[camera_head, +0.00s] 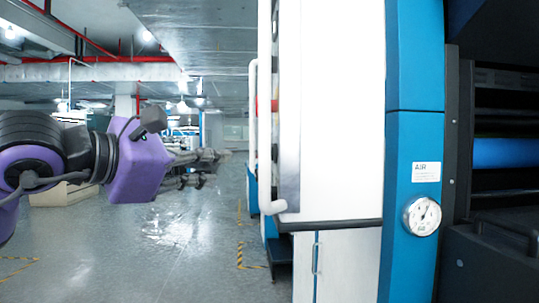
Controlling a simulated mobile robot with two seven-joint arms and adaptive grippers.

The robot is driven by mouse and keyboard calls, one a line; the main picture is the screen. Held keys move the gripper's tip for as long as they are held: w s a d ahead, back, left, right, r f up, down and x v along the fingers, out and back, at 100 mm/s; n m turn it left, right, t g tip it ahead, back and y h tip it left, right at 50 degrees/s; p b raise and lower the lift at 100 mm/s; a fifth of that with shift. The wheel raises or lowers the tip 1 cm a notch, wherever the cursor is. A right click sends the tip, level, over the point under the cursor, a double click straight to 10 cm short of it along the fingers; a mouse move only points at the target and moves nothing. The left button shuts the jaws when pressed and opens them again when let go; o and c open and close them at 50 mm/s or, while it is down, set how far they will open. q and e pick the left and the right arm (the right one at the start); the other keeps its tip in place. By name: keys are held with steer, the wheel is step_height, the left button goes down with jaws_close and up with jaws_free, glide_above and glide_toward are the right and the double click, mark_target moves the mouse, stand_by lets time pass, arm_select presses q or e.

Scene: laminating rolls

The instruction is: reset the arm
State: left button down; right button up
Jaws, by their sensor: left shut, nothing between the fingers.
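My left arm comes in from the left, with a purple wrist housing. My left gripper (212,167) points to the right, over the open aisle. Its dark fingers are shut with nothing between them. It is apart from the machine and touches nothing that I can see. My right arm and right gripper are not in view.
A large machine (340,120) with white panels and a blue column fills the right side. The column carries a pressure gauge (422,216). A blue roll (505,153) sits in the dark bay. The grey floor (150,260) is clear, with yellow-black markings.

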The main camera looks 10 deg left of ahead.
arm_select(q)
steer(key=s+d+f+n+g+h+p, duration=0.1)
steer(key=d+f+n+g+h, duration=0.25)
steer(key=f, duration=0.65)
steer(key=d+f+n+h+p, duration=0.15)
steer(key=f+n+h, duration=0.35)
steer(key=f, duration=0.5)
steer(key=s+a+f+n+t+y+p, duration=0.1)
steer(key=s+a+f+n+t+y, duration=0.2)
steer(key=f+n, duration=0.6)
steer(key=s+a+f+n+t+y, duration=0.1)
steer(key=s+a+f+n+y, duration=0.1)
steer(key=a+f+n+y, duration=0.45)
steer(key=s+f+n+t+y+p, duration=0.1)
steer(key=s+f+n+t+y, duration=0.15)
steer(key=f+n, duration=0.8)
steer(key=s+d+f+n+g+y+p, duration=0.2)
steer(key=s+f+n+g, duration=0.6)
steer(key=s+f, duration=1.7)
steer(key=s+d+n+y, duration=0.1)
steer(key=d+n+y, duration=0.1)
steer(key=n, duration=0.4)
steer(key=shift+s+g, duration=0.2)
steer(key=shift+g, duration=0.2)
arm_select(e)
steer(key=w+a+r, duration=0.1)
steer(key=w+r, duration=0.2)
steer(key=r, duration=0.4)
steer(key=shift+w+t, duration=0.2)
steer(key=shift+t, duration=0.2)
